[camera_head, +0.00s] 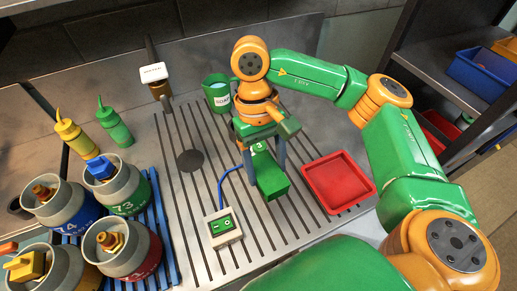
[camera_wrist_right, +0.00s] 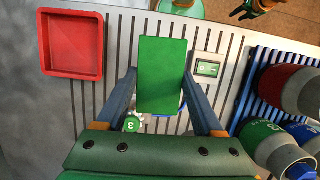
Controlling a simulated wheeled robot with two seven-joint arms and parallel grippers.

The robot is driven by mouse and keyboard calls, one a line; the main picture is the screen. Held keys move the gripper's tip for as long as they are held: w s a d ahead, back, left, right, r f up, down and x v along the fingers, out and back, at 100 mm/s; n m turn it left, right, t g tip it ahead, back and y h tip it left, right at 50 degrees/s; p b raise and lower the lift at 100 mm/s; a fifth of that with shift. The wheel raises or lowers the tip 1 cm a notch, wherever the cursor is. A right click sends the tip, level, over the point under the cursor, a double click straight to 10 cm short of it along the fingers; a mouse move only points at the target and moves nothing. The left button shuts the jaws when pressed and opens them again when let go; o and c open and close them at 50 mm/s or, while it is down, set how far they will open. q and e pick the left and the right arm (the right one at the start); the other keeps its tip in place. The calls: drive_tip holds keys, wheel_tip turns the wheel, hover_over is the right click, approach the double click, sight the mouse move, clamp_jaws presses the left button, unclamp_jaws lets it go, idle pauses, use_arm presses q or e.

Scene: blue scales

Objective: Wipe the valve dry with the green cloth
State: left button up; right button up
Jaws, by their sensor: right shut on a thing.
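My right gripper (camera_head: 264,165) points down over the ribbed metal drainboard. Its two blue-grey fingers are shut on a flat green rectangular piece that looks like the folded green cloth (camera_head: 271,180). In the right wrist view the cloth (camera_wrist_right: 162,75) sits between the fingers. Several gas cylinders stand at the left. One has a blue valve (camera_head: 100,168), the red one a brass valve (camera_head: 110,241), the blue one an orange-brown valve (camera_head: 43,192), and one at the lower left a yellow valve (camera_head: 27,266). The cloth is well apart from them.
The cylinders stand on a blue slatted rack (camera_head: 168,262). A switch box (camera_head: 222,227) with a blue cable lies between rack and cloth. A red tray (camera_head: 337,182) is to the right.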

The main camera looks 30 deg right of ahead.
drive_tip(key=shift+w+d+f+m, duration=0.15)
drive_tip(key=shift+w+m, duration=0.05)
drive_tip(key=shift+m, duration=0.4)
drive_tip(key=w+d+m+t+y+b, duration=0.1)
drive_tip(key=w+d+m+t+b, duration=0.1)
drive_tip(key=d+m, duration=0.5)
drive_tip(key=w+d+f+m+t+y+b, duration=0.1)
drive_tip(key=d+m, duration=0.7)
drive_tip(key=m, duration=0.8)
drive_tip(key=shift+w+d+m+t+b, duration=0.3)
drive_tip(key=shift+w+m+t+b, duration=0.1)
drive_tip(key=shift+w+t+b, duration=0.5)
drive_tip(key=shift+s+y+p, duration=0.1)
drive_tip(key=shift+y+p, duration=0.2)
drive_tip(key=w+a+f, duration=0.1)
drive_tip(key=w+a, duration=0.1)
drive_tip(key=w+a+f+p, duration=0.1)
drive_tip(key=w+a, duration=0.1)
drive_tip(key=a, duration=0.1)
drive_tip(key=w+a+f, duration=0.1)
drive_tip(key=a+f, duration=0.1)
drive_tip(key=a, duration=0.1)
drive_tip(key=shift+w+a+p, duration=0.1)
drive_tip(key=shift+w+p, duration=0.25)
drive_tip(key=shift+w, duration=0.05)
drive_tip(key=shift+f+b, duration=0.5)
drive_tip(key=shift+f, duration=0.05)
